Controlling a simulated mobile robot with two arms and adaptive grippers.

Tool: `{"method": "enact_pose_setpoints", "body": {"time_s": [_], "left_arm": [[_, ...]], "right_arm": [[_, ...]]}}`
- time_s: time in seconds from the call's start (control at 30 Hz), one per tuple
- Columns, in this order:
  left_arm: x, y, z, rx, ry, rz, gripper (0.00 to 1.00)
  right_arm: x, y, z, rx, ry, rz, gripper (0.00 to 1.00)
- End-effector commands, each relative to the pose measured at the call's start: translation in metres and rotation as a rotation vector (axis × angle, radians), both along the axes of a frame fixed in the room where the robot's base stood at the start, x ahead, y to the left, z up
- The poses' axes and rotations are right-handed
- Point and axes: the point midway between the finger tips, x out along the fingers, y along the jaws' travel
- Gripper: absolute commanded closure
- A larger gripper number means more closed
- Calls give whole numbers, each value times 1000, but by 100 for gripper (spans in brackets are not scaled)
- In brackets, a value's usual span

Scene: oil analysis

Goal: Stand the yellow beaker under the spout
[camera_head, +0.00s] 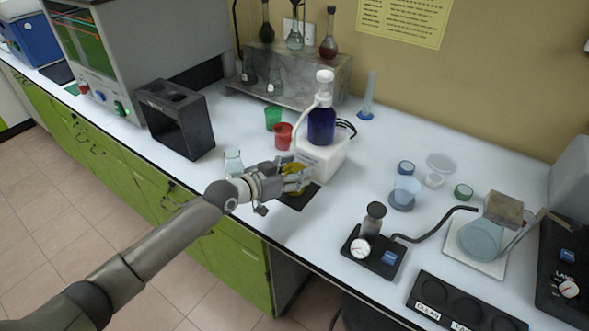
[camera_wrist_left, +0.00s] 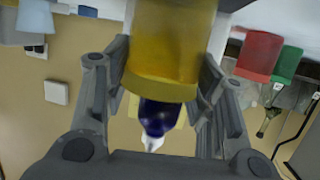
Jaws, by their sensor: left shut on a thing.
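The yellow beaker (camera_head: 293,188) is held in my left gripper (camera_head: 298,180), just above or on a black mat (camera_head: 301,197) at the counter's front; I cannot tell if it touches. In the left wrist view the yellow beaker (camera_wrist_left: 168,45) sits between the two fingers of my left gripper (camera_wrist_left: 160,80). The dark blue bottle (camera_head: 321,127) with a white pump head and spout (camera_head: 325,85) stands on a white block (camera_head: 322,160) right behind the gripper. The blue bottle also shows in the wrist view (camera_wrist_left: 158,117). My right gripper is not in view.
A red beaker (camera_head: 282,136) and a green beaker (camera_head: 273,118) stand behind the gripper. A clear beaker (camera_head: 233,162) is close to its left. A black box (camera_head: 178,118) stands farther left. A gauge device (camera_head: 375,250) stands to the right. White counter lies between.

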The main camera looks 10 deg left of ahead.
Motion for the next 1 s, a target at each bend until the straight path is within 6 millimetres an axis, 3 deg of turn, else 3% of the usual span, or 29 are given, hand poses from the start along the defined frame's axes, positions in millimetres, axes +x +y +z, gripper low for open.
{"method": "enact_pose_setpoints", "body": {"time_s": [0.37,0.4,0.57,1.0], "left_arm": [[0,0,-6,-1,-1,-1,74],[0,0,-5,0,0,-1,46],[0,0,-5,0,0,-1,27],[-2,1,0,0,0,0,27]], "right_arm": [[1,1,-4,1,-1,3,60],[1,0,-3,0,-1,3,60],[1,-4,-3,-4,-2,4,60],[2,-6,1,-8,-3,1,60]]}}
